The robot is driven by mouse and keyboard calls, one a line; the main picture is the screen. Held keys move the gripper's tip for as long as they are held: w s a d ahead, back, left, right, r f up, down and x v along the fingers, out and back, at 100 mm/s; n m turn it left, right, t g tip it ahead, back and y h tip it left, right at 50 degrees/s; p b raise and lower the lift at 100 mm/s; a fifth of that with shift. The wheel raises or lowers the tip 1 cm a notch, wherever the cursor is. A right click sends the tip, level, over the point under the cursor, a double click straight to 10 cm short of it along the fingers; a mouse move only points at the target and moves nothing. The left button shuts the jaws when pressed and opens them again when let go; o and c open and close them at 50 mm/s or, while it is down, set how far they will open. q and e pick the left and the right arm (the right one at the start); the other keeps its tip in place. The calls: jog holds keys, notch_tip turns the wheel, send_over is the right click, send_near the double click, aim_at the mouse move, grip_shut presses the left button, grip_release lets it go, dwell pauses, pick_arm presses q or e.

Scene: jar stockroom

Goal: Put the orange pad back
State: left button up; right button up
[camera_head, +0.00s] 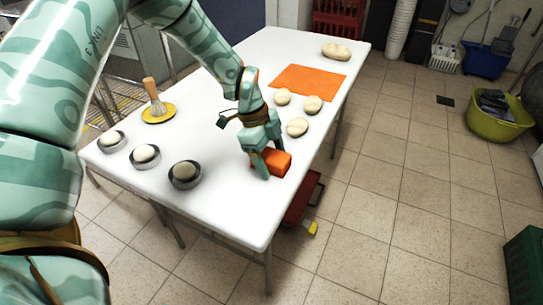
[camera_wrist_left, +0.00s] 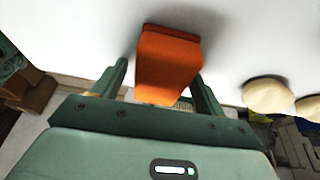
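An orange block-shaped pad (camera_head: 278,163) is at the right front edge of the white table. My left gripper (camera_head: 270,161) is low over the table with its fingers on either side of it. In the left wrist view the pad (camera_wrist_left: 168,65) shows between the two fingers, with a gap on its left side and the right finger close to or touching it. The left gripper (camera_wrist_left: 160,75) looks open around the pad. Part of the pad is hidden by the fingers in the head view. My right gripper is in neither view.
The white table (camera_head: 225,205) holds a flat orange mat (camera_head: 308,79), several pale dough pieces (camera_head: 297,127), dough in round dark rings (camera_head: 185,174), and a brush (camera_head: 154,97) on a yellow disc. The table's front middle is clear. A red crate (camera_head: 301,200) is below.

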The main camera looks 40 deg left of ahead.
pick_arm(q)
jog(key=shift+r, duration=0.1)
jog(key=shift+a+r, duration=0.1)
jog(key=shift+r, duration=0.2)
jog(key=p+v, duration=0.4)
jog(key=v, duration=0.7)
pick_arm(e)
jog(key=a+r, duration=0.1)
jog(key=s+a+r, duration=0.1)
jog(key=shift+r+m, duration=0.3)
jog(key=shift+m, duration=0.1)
